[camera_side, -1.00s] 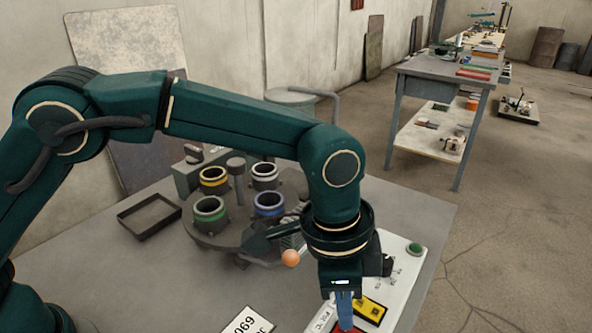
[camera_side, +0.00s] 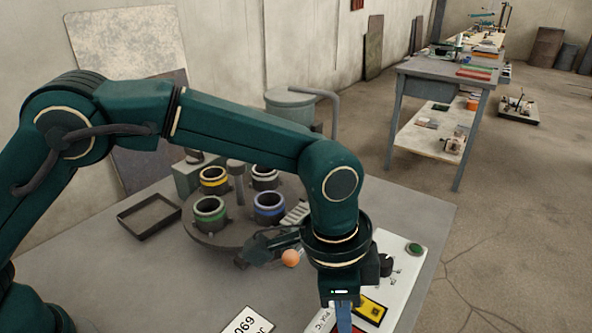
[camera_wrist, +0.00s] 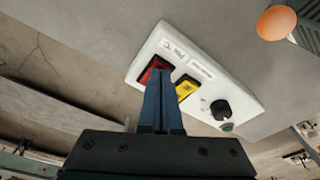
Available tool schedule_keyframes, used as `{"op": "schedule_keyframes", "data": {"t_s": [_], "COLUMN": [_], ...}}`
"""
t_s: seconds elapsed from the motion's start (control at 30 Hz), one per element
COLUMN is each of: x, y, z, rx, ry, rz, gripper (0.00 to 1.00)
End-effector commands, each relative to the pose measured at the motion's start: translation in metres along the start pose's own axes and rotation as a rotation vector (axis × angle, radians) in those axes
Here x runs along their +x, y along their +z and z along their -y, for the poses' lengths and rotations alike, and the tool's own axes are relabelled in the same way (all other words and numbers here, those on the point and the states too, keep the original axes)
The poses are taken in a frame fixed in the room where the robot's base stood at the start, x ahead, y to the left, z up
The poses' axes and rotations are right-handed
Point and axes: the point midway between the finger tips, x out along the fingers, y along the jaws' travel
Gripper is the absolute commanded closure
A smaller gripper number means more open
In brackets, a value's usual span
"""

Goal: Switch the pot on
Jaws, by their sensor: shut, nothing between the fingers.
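A white control panel (camera_side: 398,262) lies on the right side of the table. It carries a red switch (camera_wrist: 153,66), a yellow label or block (camera_side: 371,310), a black knob (camera_wrist: 221,110) and a green button (camera_side: 415,249). My gripper (camera_side: 343,318) points down over the near end of the panel, its blue fingers shut and empty. In the wrist view the fingertips (camera_wrist: 162,72) overlap part of the red switch, beside the yellow piece (camera_wrist: 186,87). I cannot tell whether they touch the switch. The switch's position is not readable.
A round turntable (camera_side: 220,238) holds several cups with coloured rings. An orange ball (camera_side: 290,258) is left of my gripper. An empty dark tray (camera_side: 150,217) lies at the left, and a numbered card (camera_side: 247,322) at the front. A lidded grey drum (camera_side: 290,105) stands behind.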

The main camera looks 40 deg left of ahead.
Motion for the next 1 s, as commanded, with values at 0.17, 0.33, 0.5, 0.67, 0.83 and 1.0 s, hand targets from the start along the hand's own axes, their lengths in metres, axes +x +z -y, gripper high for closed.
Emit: {"op": "schedule_keyframes", "data": {"t_s": [0.17,0.33,0.5,0.67,0.83,1.0], "x": [0.002,-0.004,-0.017,-0.029,-0.042,-0.055], "y": [0.001,-0.001,-0.003,-0.005,-0.007,-0.009], "z": [0.0,0.0,0.0,0.0,0.0,0.0], "rx": [0.0,0.0,0.001,0.001,0.0,0.0], "ry": [0.001,-0.001,-0.001,-0.001,-0.001,-0.001], "rz": [0.001,-0.002,-0.003,-0.002,-0.003,-0.002], "gripper": [1.0,1.0,1.0,1.0,1.0,1.0]}}
